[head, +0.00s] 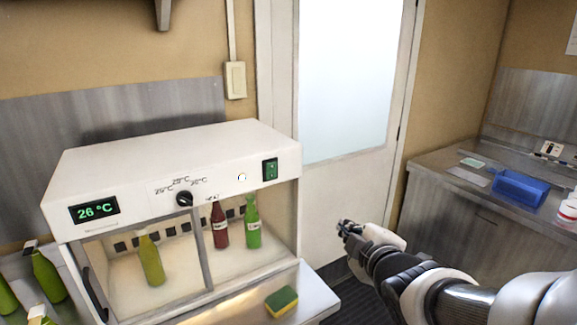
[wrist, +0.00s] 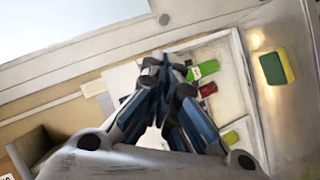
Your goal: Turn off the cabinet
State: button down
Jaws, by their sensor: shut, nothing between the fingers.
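The white cabinet (head: 150,160) stands on the counter at left in the head view. Its display (head: 94,210) reads 26 °C in green. A dark dial (head: 184,199) with temperature marks sits mid-panel. A small round light (head: 241,177) is right of the dial. A green rocker switch (head: 270,169) is at the panel's right end; I cannot tell which side is pressed. My gripper (head: 345,228) is shut and empty, in the air right of the cabinet and apart from it. In the wrist view my gripper (wrist: 168,62) covers part of the cabinet.
Inside the cabinet are a yellow-green bottle (head: 151,262), a red bottle (head: 220,227) and a green bottle (head: 253,224). A sponge (head: 282,301) lies on the counter in front. Green bottles (head: 47,277) stand at left. A blue bin (head: 520,188) sits on the right counter.

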aim_at(269, 168)
jog(key=w+a+r+n+t+y+p, duration=0.2)
jog(key=w+a+r+n+y, duration=0.1)
jog(key=a+n+y, duration=0.5)
jog(key=shift+a+r+n, duration=0.2)
jog(key=shift+a+n, duration=0.6)
jog(key=shift+n, duration=0.2)
jog(key=shift+w, duration=0.1)
jog(key=x, duration=1.4)
jog(key=shift+r, duration=0.2)
jog(key=shift+a+b, duration=0.1)
jog(key=shift+b, duration=0.45)
